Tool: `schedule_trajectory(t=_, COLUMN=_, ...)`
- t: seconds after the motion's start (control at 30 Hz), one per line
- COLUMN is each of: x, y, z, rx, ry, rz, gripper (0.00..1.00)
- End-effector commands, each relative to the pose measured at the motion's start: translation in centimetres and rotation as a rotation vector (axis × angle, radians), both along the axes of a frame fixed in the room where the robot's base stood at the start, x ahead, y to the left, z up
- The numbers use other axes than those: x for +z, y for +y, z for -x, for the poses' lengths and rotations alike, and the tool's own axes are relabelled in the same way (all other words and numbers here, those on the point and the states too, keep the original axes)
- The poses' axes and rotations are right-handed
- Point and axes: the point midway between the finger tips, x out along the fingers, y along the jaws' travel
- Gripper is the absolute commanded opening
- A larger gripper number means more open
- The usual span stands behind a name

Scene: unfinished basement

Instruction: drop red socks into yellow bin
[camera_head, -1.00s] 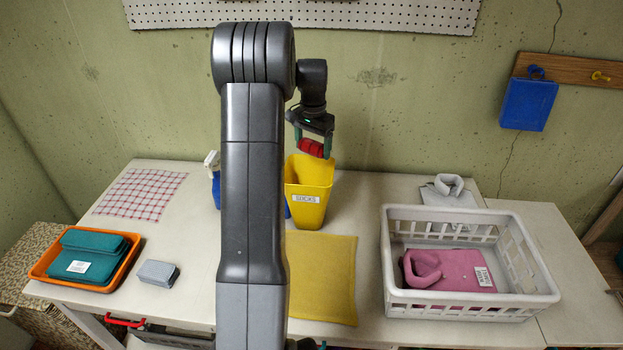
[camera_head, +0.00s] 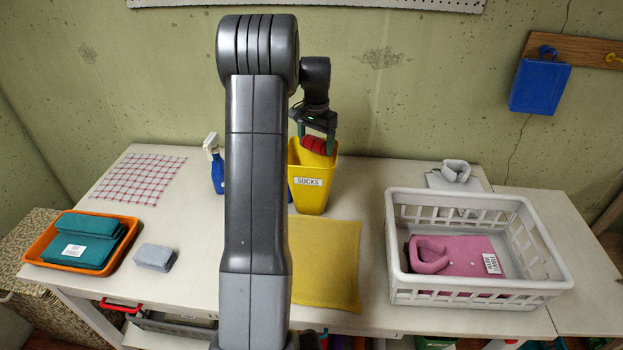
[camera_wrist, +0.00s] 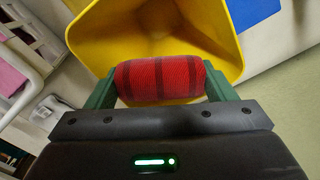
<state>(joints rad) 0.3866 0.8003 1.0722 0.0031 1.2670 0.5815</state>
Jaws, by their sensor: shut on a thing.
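My gripper (camera_head: 316,143) is shut on the rolled red socks (camera_head: 314,144), which have darker stripes. In the wrist view the red socks (camera_wrist: 160,79) lie between the two green fingers of my gripper (camera_wrist: 158,84). The yellow bin (camera_head: 311,197), labelled SOCKS, stands upright on the table behind the yellow cloth. The socks are at the height of its raised back rim, at its mouth. In the wrist view the yellow bin's (camera_wrist: 205,35) open mouth lies just beyond the socks. The head view does not show clearly whether the socks touch the rim.
A white basket (camera_head: 480,293) with a folded pink shirt (camera_head: 460,256) stands at right. A yellow cloth (camera_head: 325,265) lies in front of the bin. A blue spray bottle (camera_head: 217,170) stands left, partly behind my arm. An orange tray (camera_head: 40,247) with teal cloths (camera_head: 85,240) is far left.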

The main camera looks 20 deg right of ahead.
Motion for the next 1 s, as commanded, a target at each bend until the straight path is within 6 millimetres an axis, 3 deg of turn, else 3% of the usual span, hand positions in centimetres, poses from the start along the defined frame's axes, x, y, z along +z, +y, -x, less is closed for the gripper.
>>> schedule_trajectory(t=0.03, x=0.0, y=0.0, z=0.0, rx=0.0, ry=0.0, rz=0.0, gripper=0.54)
schedule_trajectory(t=0.07, x=0.0, y=0.0, z=0.0, rx=0.0, ry=0.0, rz=0.0, gripper=0.81)
schedule_trajectory(t=0.17, x=0.0, y=0.0, z=0.0, rx=0.0, ry=0.0, rz=0.0, gripper=1.0)
schedule_trajectory(t=0.57, x=0.6, y=0.0, z=0.0, rx=0.0, ry=-0.002, rz=0.001, gripper=1.0)
schedule_trajectory(t=0.67, x=1.8, y=0.0, z=-0.1, rx=0.0, ry=-0.003, rz=0.001, gripper=1.0)
schedule_trajectory(t=1.0, x=9.5, y=-0.1, z=-0.1, rx=0.0, ry=-0.005, rz=0.002, gripper=1.0)
